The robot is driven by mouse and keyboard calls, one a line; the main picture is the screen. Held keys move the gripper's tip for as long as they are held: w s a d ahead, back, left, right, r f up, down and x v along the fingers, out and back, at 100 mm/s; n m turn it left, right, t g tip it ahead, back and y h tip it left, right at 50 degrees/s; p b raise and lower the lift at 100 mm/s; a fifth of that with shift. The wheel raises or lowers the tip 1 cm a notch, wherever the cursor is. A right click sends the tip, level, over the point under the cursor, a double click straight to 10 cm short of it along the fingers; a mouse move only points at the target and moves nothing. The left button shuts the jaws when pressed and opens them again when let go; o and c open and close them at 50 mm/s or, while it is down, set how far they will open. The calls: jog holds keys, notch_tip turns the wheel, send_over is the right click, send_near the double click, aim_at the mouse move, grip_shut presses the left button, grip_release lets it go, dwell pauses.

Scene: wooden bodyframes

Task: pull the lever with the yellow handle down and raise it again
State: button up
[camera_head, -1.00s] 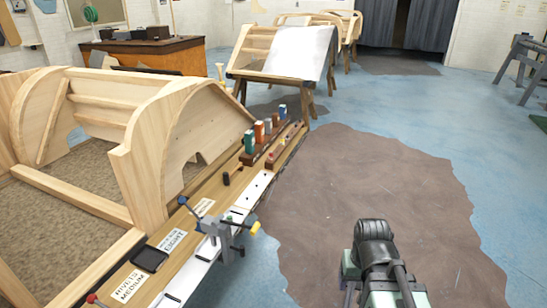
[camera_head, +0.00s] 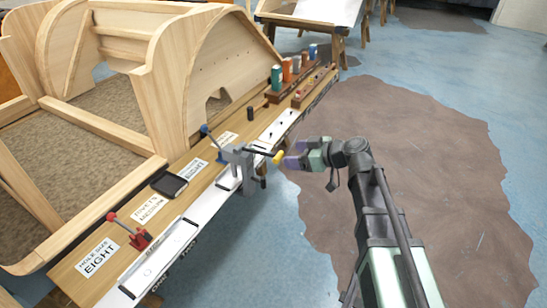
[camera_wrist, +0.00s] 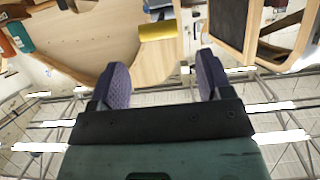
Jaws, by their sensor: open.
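The grey lever mechanism (camera_head: 240,165) is clamped on the front edge of the wooden bench. Its lever arm points right and ends in a yellow handle (camera_head: 279,157). My gripper (camera_head: 296,153) is just right of the handle, with its purple fingertips pointing at it. In the wrist view, the yellow handle (camera_wrist: 157,31) lies ahead of the open fingers (camera_wrist: 163,80), roughly in line with the gap between them. The gap holds nothing. I cannot tell the exact distance from fingertips to handle.
A blue-tipped lever (camera_head: 206,130) and a red clamp (camera_head: 139,238) stand on the bench (camera_head: 207,180). A wooden bodyframe (camera_head: 150,90) rises behind. The floor (camera_head: 430,130) to the right is clear.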

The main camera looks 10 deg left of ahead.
aim_at(279, 155)
jog(key=b+x, duration=0.2)
jog(key=x, duration=0.5)
jog(key=shift+w+a+f+b, duration=0.15)
jog(key=shift+a+f+b, duration=0.05)
jog(key=shift+f+b, duration=0.15)
jog(key=shift+w+a, duration=0.1)
jog(key=shift+a, duration=0.3)
